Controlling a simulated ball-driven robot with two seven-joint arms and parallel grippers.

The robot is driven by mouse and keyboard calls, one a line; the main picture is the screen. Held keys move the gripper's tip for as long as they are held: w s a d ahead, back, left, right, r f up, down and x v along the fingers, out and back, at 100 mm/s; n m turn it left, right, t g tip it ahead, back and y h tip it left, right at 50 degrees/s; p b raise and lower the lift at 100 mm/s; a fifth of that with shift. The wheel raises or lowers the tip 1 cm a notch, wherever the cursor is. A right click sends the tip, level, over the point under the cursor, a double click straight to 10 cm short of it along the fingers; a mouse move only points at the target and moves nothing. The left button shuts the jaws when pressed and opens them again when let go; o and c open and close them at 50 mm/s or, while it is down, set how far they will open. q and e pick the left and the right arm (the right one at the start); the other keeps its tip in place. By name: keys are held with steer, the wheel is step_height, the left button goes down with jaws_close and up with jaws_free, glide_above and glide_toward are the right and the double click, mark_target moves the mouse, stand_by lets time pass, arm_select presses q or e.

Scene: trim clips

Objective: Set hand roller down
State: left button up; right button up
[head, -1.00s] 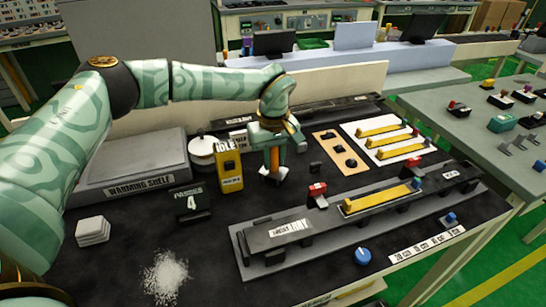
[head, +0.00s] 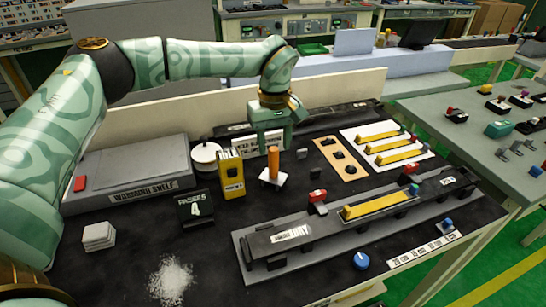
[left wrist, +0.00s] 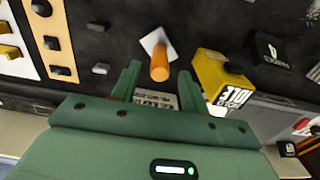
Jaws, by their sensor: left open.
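The hand roller stands upright on the dark bench, with its orange handle (head: 273,163) pointing up and a white base (head: 270,179) resting on the surface. In the left wrist view the orange handle (left wrist: 159,73) shows end-on, with the white base (left wrist: 154,40) beyond it. My left gripper (head: 272,140) is open above the roller, its fingers pointing down. In the left wrist view the two green fingers stand apart on either side of the handle's top, with gaps on both sides. My right gripper is not in view.
The yellow IDLE box (head: 231,174) stands close left of the roller, with a white round pot (head: 205,156) behind it. The tan board (head: 340,160) lies to the right, and the long clip fixture (head: 292,237) in front. A white granule pile (head: 172,279) lies front left.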

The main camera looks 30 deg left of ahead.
arm_select(q)
step_height(320, 180, up, 5)
steer(key=shift+f+p, duration=0.15)
steer(key=shift+p, duration=0.3)
steer(key=shift+w, duration=0.1)
stand_by(0.9)
